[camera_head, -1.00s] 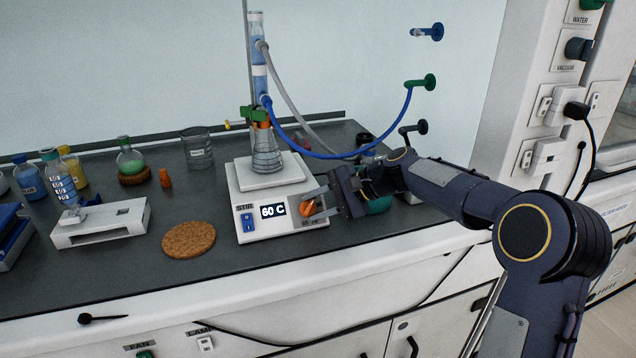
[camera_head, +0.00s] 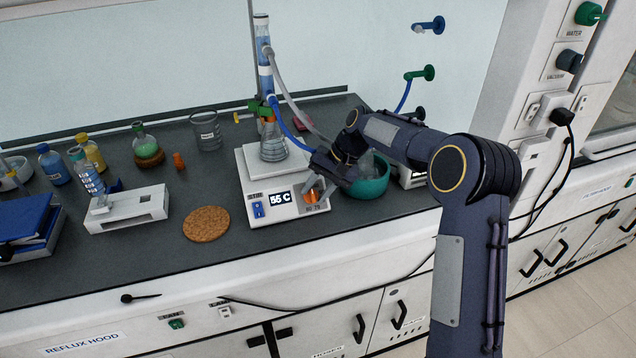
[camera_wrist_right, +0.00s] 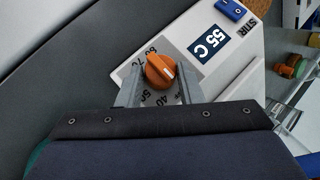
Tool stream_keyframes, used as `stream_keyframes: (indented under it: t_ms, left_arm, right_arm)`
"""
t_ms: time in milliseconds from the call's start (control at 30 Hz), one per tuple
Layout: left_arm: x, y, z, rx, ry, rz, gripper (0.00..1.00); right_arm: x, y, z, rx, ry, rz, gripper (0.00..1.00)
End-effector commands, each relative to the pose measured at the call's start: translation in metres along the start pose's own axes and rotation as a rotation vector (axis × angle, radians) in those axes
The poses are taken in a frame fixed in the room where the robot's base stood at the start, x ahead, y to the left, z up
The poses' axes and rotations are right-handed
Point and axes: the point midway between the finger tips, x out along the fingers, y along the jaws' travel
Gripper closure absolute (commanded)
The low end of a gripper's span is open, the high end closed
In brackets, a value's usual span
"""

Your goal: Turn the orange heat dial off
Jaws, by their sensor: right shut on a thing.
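The orange heat dial (camera_head: 312,197) is on the front right of the white hotplate (camera_head: 251,172). In the right wrist view the dial (camera_wrist_right: 160,70) has a pale pointer line and printed numbers around it. The display (camera_head: 280,199) reads 55 C; it also shows in the wrist view (camera_wrist_right: 209,44). My right gripper (camera_head: 318,188) is at the dial, one finger on each side, shut on it. A clamped flask (camera_head: 272,148) with a tall condenser (camera_head: 264,65) stands on the hotplate. My left gripper is not in view.
A teal bowl (camera_head: 372,184) stands right behind my right gripper. A blue switch (camera_head: 258,210) is left of the display. A cork mat (camera_head: 206,223) and a white instrument (camera_head: 127,210) lie to the left. Hoses run beside the condenser.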

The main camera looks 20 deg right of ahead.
Motion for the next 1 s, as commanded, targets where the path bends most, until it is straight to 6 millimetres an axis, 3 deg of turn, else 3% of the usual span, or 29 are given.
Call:
stream_keyframes:
  t_ms: [567, 600, 733, 1000]
  left_arm:
    - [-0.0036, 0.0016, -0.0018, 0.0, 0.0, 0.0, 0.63]
    - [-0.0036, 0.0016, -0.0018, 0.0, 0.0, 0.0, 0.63]
    - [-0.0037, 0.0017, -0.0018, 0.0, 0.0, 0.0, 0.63]
    - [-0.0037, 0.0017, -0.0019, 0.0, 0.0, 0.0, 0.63]
  right_arm:
    - [0.0019, 0.0003, 0.0005, -0.023, -0.005, 0.025, 0.9]
    - [0.0019, 0.0003, 0.0006, -0.023, -0.005, 0.025, 0.63]
    - [0.0014, 0.0001, 0.0004, -0.022, -0.005, 0.024, 0.46]
    - [0.0002, -0.0004, 0.0001, -0.021, -0.003, 0.022, 0.45]
